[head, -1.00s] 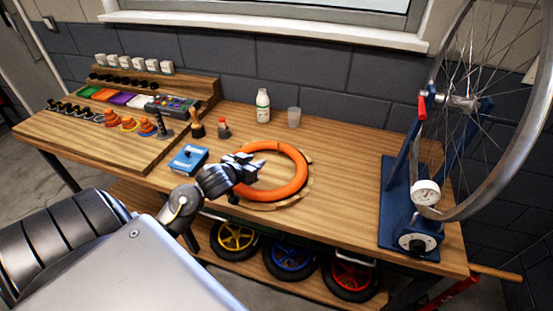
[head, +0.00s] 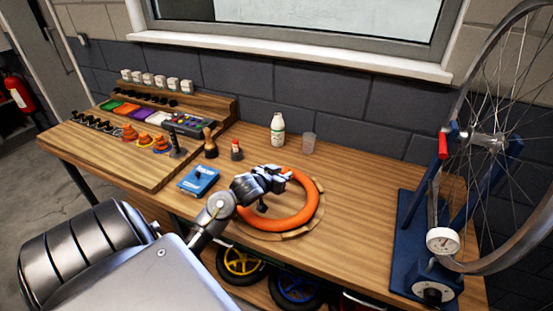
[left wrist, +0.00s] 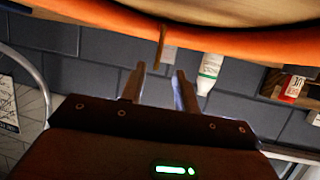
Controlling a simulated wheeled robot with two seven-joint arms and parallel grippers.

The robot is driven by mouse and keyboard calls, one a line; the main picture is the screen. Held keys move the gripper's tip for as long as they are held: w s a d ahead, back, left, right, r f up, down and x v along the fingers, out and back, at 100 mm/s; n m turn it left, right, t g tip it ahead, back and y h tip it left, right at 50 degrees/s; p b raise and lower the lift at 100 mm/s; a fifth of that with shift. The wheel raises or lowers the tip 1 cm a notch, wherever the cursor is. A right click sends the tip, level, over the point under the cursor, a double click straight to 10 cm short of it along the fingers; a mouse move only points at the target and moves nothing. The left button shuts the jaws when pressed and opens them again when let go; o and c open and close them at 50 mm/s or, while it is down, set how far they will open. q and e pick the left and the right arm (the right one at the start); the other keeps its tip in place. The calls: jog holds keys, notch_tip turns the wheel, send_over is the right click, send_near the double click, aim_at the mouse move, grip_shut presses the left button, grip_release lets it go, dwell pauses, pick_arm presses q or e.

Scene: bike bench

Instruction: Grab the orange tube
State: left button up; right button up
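The orange tube (head: 304,213) lies as a ring on a round wooden holder (head: 322,190) on the bench. My left gripper (head: 282,175) is over the back left part of the ring in the head view and hides some of it. In the left wrist view the tube (left wrist: 95,32) crosses the top as a curved orange band, with a thin brown stem (left wrist: 161,47) on it. The left fingers (left wrist: 160,75) are apart with nothing visible between them, and their tips point at the band. I cannot tell whether they touch it. My right gripper is in no view.
A blue box (head: 199,180) lies left of the ring. A white bottle (head: 277,130) and a clear cup (head: 308,143) stand behind it. A wheel stand (head: 415,245) is at the right, and a parts board (head: 120,165) at the left. Bare bench lies right of the ring.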

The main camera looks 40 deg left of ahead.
pick_arm(q)
jog(key=x, duration=0.2)
jog(key=p+x, duration=0.1)
jog(key=x, duration=0.2)
jog(key=shift+d+f, duration=0.25)
jog(key=shift+f, duration=0.1)
grip_shut()
